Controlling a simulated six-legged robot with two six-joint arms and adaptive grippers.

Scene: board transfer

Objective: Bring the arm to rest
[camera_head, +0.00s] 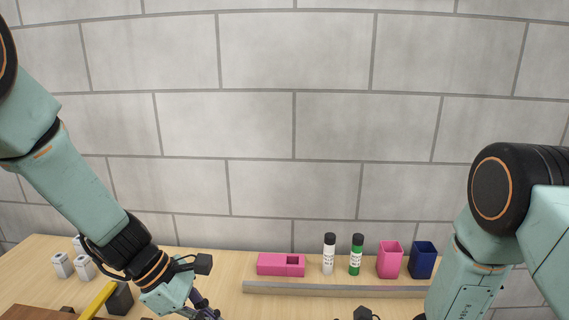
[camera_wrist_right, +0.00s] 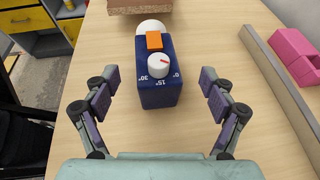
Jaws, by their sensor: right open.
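My right gripper (camera_wrist_right: 158,98) is open in the right wrist view, its two fingers apart. A dark blue box (camera_wrist_right: 160,90) with a white dial and an orange block lies ahead between the fingers; I cannot tell how far below them it is. In the head view my right arm (camera_head: 470,270) comes down at the right, and its fingers are cut off by the bottom edge. My left arm comes in from the left, and part of my left gripper (camera_head: 203,306) shows at the bottom edge. Its fingertips are not clear enough to tell their state.
On the wooden table (camera_head: 225,270) stand a pink block (camera_head: 281,265), a white bottle (camera_head: 329,255), a green bottle (camera_head: 356,256), a pink cup (camera_head: 389,260) and a blue cup (camera_head: 423,261). A grey bar (camera_head: 335,289) lies in front. Small white containers (camera_head: 62,265) are at left. A brown board (camera_wrist_right: 140,5) is beyond the box.

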